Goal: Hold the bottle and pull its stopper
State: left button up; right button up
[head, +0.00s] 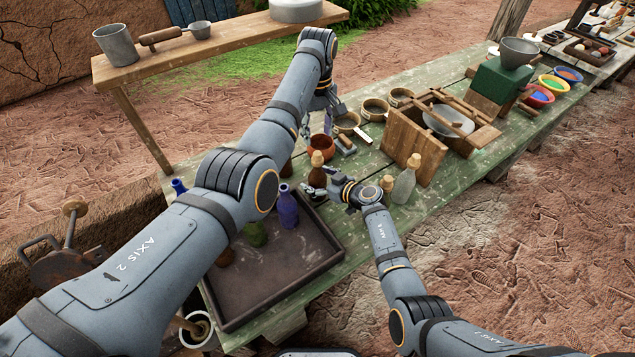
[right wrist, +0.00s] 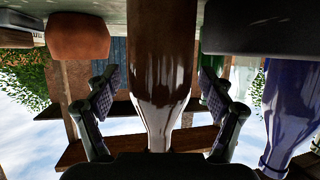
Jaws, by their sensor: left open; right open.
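A brown bottle (head: 317,178) with a pale cork stopper (head: 317,158) stands upright on the green table. In the right wrist view, which is upside down, the brown bottle (right wrist: 162,60) stands between the two fingers of my right gripper (right wrist: 160,105), with a gap on each side. That gripper is open; it also shows in the head view (head: 325,187) at the bottle's near side. The stopper is out of sight in the wrist view. My left gripper (head: 318,118) is open and empty, above and behind the bottle.
A purple-blue bottle (head: 288,210) stands close by at the dark tray (head: 290,280). A clear corked bottle (head: 404,186) stands to the right of my right gripper. A reddish bowl (head: 321,146) and a wooden box (head: 415,160) are behind.

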aim_at(318, 153)
grip_shut()
pick_arm(q)
jog(key=m, duration=0.2)
jog(key=r+m, duration=0.1)
jog(key=m, duration=0.2)
notch_tip(318, 153, up, 4)
jog(key=m, duration=2)
notch_tip(318, 153, down, 12)
jog(key=shift+r, duration=0.1)
grip_shut()
